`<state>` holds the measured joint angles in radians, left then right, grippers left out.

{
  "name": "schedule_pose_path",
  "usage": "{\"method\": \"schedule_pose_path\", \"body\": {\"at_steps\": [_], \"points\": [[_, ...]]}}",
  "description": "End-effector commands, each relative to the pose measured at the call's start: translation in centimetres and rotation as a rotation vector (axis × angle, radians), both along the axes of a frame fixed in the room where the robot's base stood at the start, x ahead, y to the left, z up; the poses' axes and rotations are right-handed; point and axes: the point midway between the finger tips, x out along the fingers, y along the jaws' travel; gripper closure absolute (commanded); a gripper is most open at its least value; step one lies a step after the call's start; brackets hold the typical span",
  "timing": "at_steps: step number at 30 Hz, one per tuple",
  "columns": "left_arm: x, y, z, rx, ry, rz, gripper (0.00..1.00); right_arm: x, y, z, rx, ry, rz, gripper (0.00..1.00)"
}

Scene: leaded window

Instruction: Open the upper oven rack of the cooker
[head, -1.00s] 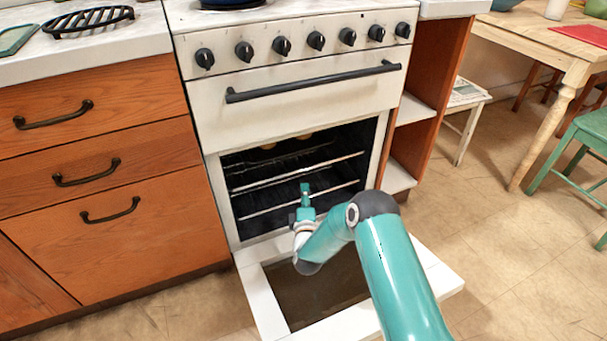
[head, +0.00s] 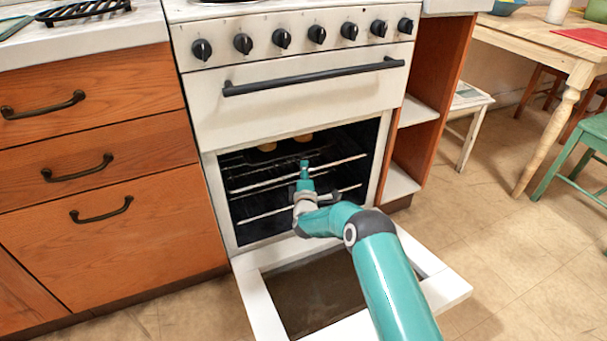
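The white cooker (head: 300,105) stands in the middle of the head view with its oven door (head: 440,291) folded down at the front. Inside the dark oven, the upper oven rack (head: 345,161) shows as a pale front bar, with a lower rack (head: 262,216) beneath it. My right gripper (head: 304,172) reaches into the oven opening and overlaps the upper rack's bar in the picture. I cannot tell whether it touches the bar or whether its fingers are open. My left gripper is out of view.
Wooden drawers (head: 85,165) stand at the left and an open shelf unit (head: 415,110) at the right. A table (head: 560,60) and green chair (head: 590,150) are farther right.

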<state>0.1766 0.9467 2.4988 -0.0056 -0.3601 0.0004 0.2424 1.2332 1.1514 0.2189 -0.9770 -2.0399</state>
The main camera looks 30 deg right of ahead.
Motion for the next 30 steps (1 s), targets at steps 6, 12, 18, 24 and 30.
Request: {"method": "schedule_pose_path", "body": {"at_steps": [6,12,18,24,30], "points": [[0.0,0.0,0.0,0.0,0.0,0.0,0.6,0.0,0.0,0.0,0.0,0.0,-0.001,0.82],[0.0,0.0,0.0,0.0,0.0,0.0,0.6,-0.1,0.0,-0.1,0.0,0.001,-0.001,1.0],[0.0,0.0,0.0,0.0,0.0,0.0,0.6,-0.1,0.0,-0.1,0.001,0.003,-0.001,1.0],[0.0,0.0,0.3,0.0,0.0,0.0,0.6,-0.3,0.2,-0.1,0.001,0.006,0.002,1.0],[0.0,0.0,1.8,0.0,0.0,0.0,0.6,-2.0,0.5,0.0,0.002,0.011,0.008,1.0]]}}
